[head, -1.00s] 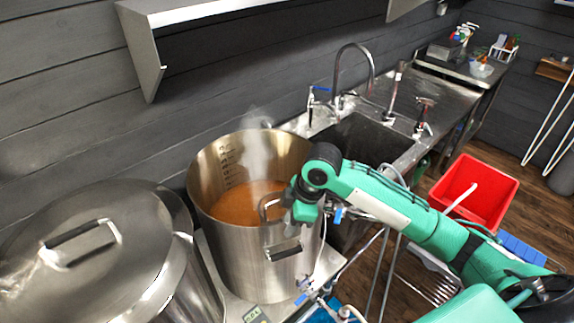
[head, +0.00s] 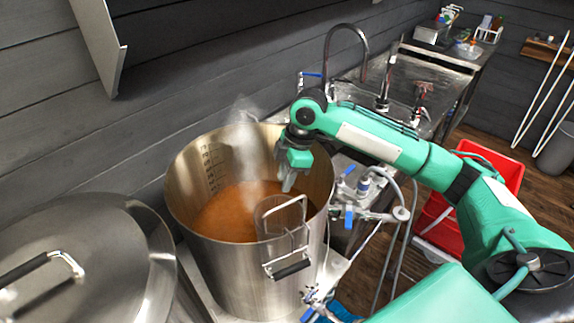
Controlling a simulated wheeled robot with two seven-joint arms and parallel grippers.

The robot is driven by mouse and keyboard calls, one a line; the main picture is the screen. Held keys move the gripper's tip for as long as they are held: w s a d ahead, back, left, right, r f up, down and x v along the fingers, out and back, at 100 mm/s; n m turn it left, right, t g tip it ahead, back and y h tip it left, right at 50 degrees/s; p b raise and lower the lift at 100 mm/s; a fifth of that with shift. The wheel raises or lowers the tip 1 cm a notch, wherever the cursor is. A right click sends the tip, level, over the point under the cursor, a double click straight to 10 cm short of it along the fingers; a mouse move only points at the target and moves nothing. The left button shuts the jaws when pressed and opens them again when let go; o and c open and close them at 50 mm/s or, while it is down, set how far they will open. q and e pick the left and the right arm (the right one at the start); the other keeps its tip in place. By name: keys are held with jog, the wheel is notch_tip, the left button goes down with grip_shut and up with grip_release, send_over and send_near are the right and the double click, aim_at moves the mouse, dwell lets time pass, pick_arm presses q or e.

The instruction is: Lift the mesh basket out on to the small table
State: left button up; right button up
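A large steel pot (head: 225,270) stands open with steaming amber liquid (head: 235,212) in it. A metal loop (head: 283,218) stands at the pot's near right rim; it looks like the basket's handle. The mesh body is not visible, so I cannot tell how deep it sits in the liquid. My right gripper (head: 289,186) points down over the pot's right side, just above the loop and seemingly apart from it. Its fingers are too small and edge-on to show whether they are open. My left gripper is out of view. I cannot make out the small table.
A lidded steel vessel (head: 85,260) stands at the left. A valve with blue levers and hoses (head: 362,205) is right of the pot. Behind are a sink tap (head: 345,35) and a steel counter (head: 440,58). A red bin (head: 490,165) is on the wooden floor. A shelf bracket (head: 98,40) hangs upper left.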

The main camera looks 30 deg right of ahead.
aim_at(275, 204)
jog(key=x, duration=0.3)
jog(key=shift+w+f+p, duration=0.15)
jog(key=shift+f+p, duration=0.15)
jog(key=shift+p, duration=0.1)
jog(key=p+x, duration=0.1)
jog(key=x, duration=0.4)
jog(key=shift+a+f, duration=0.1)
jog(key=shift+f, duration=0.2)
jog(key=shift+a+f, duration=0.1)
jog(key=shift+f, duration=0.25)
jog(key=shift+a+f+p, duration=0.1)
jog(key=shift+f+p, duration=0.2)
jog(key=shift+f, duration=0.05)
grip_shut()
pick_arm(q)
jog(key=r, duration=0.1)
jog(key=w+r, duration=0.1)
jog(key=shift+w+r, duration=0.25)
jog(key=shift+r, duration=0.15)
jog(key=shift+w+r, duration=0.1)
pick_arm(e)
jog(key=shift+r, duration=0.15)
